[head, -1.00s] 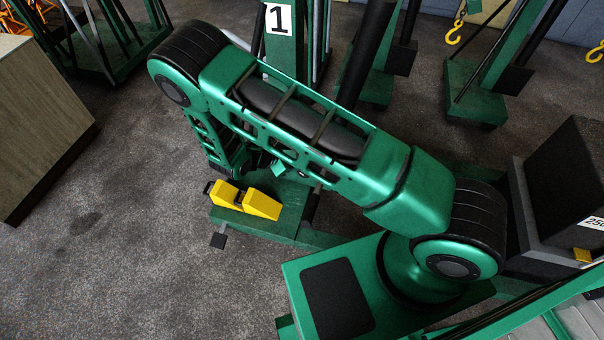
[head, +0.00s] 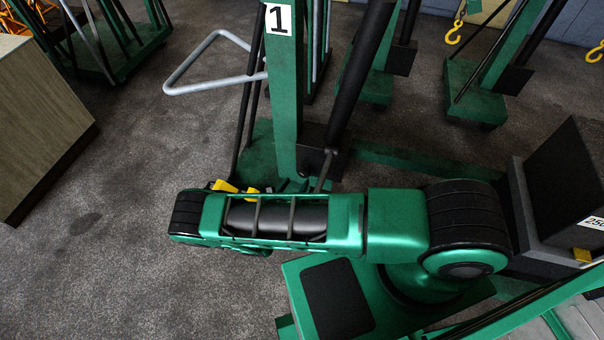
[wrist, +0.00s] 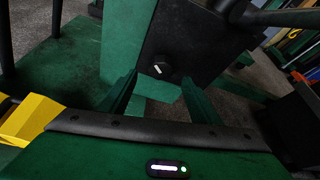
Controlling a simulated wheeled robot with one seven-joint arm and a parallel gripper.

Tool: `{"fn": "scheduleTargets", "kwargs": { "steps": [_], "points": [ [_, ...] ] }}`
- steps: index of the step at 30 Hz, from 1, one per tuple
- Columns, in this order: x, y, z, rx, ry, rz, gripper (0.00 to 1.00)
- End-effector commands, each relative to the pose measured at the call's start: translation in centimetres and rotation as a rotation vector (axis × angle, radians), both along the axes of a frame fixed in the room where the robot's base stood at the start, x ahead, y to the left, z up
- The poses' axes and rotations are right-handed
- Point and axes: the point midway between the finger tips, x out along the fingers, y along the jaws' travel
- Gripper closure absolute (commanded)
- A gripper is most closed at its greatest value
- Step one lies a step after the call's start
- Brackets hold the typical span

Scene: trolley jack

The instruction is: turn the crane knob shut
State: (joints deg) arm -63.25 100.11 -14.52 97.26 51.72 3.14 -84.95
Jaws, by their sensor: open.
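The crane knob (wrist: 163,68) is a small round black knob with a short slanted white mark, on a dark plate at the crane's foot in the wrist view. The crane (head: 285,95) has a green mast with a number 1 plate and a black cylinder. My gripper (wrist: 160,77) shows in the wrist view as two green fingers spread apart, with nothing held. The knob lies ahead, between and just beyond the fingertips, seemingly untouched. In the head view my arm hides the gripper.
A grey tube handle (head: 212,60) juts left from the crane. The black cylinder (head: 362,70) slants up beside the mast. Other green cranes with yellow hooks (head: 453,34) stand behind at right. A wooden cabinet (head: 40,115) is at far left. The floor at lower left is clear.

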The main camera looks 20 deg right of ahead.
Motion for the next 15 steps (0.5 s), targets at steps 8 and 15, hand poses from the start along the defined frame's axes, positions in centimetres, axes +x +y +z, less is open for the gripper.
{"fn": "scheduleTargets", "kwargs": {
  "steps": [8,15],
  "points": [
    [3.3,-3.0,-1.8,0.0,0.0,-0.005,0.43],
    [5.9,-5.1,-3.1,0.002,-0.001,-0.006,0.43]
  ]
}}
